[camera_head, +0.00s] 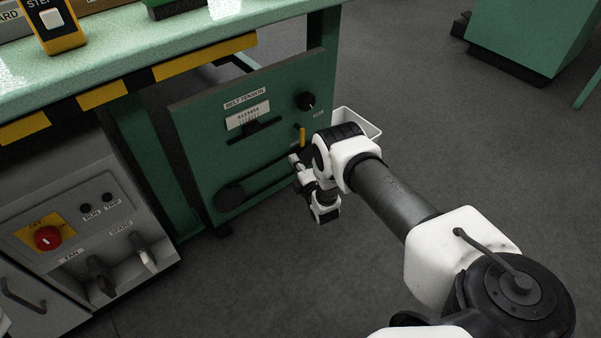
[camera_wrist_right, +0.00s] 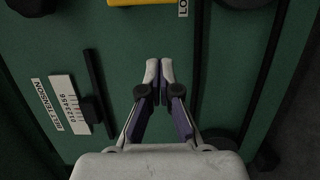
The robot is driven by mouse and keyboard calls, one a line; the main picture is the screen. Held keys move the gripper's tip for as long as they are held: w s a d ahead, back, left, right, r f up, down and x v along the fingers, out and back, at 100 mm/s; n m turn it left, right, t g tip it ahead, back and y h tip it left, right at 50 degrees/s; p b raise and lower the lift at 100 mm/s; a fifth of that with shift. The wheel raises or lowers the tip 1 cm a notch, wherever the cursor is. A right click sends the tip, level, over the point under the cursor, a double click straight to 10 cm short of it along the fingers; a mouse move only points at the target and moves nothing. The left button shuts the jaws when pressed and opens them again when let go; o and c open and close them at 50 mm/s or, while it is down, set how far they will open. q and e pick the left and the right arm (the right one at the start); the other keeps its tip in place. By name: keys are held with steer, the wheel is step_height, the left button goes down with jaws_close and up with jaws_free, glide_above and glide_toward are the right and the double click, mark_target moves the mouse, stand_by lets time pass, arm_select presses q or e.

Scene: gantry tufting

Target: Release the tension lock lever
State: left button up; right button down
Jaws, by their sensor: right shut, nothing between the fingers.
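The yellow tension lock lever (camera_head: 302,136) stands upright on the green belt tension panel (camera_head: 190,130), just above my right gripper in the head view.
The panel carries a tension scale (camera_head: 248,116), a black slider (camera_head: 262,127), a small knob (camera_head: 305,101) and a larger black knob (camera_head: 229,197). A white bin (camera_head: 368,127) stands behind my right wrist. A grey cabinet (camera_head: 90,225) is at left, under the green table (camera_head: 130,55).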

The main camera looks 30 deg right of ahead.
steer(key=w, duration=0.1)
steer(key=w+b, duration=0.2)
steer(key=w, duration=0.1)
steer(key=shift+d+f, duration=0.25)
steer(key=shift+d, duration=0.05)
steer(key=d+b, duration=0.1)
steer(key=d, duration=0.2)
steer(key=shift+r, duration=0.1)
steer(key=shift+w+d+r, duration=0.1)
steer(key=shift+d+r, duration=0.05)
steer(key=shift+d, duration=0.35)
arm_select(q)
step_height(320, 180, down, 4)
